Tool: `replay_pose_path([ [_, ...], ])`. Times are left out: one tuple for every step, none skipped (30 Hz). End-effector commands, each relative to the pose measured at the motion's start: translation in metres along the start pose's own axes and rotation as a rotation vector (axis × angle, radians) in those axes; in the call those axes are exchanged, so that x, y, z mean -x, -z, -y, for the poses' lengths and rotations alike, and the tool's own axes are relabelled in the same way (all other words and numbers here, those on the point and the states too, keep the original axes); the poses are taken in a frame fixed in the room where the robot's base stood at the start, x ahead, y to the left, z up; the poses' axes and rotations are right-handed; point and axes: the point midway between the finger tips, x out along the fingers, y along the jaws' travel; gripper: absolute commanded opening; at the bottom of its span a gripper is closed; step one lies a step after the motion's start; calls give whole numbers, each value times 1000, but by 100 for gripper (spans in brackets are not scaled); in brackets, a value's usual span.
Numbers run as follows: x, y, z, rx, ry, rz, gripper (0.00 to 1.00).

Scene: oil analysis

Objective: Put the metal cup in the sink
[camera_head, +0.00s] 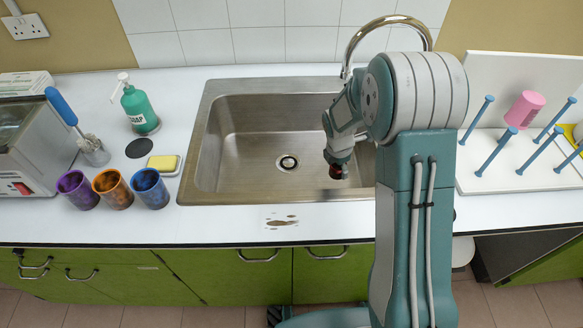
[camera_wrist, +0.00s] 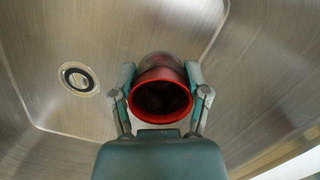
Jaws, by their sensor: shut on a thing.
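My gripper (camera_head: 338,163) is over the right part of the steel sink (camera_head: 235,178) in the head view, pointing down. In the wrist view my gripper (camera_wrist: 160,88) is shut on a red cup (camera_wrist: 160,72), with a finger on each side. The cup has a bright red rim, a dark inside and a greyish, shiny far side. It also shows as a small dark red shape (camera_head: 337,173) under my gripper in the head view. The sink floor and drain (camera_wrist: 77,78) lie beyond the cup. I cannot tell whether the cup touches the sink floor. My arm hides the sink's right side.
Purple (camera_head: 77,190), orange (camera_head: 113,189) and blue (camera_head: 150,188) cups stand left of the sink, near a yellow sponge (camera_head: 163,164) and a green soap bottle (camera_head: 139,109). The tap (camera_head: 388,22) arches behind. A pegged rack with a pink cup (camera_head: 525,108) stands right.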

Motion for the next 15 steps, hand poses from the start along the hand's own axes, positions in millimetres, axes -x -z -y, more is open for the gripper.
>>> replay_pose_path([
  [-6,1,1,1,2,-1,13],
  [-10,2,1,1,2,-1,13],
  [-17,3,1,1,3,-2,13],
  [-23,4,1,1,5,-2,13],
  [-29,5,1,1,4,-3,13],
  [-37,6,1,1,5,-3,13],
  [-43,6,1,1,4,-2,13],
  [-48,7,1,1,3,-2,13],
  [-53,8,1,1,3,-2,13],
  [-56,8,0,1,2,-1,13],
  [-59,9,0,0,0,-1,13],
  [-62,9,0,0,0,-1,13],
  [-64,10,0,-1,1,-1,13],
  [-66,10,0,0,1,-1,13],
  [-69,10,0,0,1,-1,13],
])
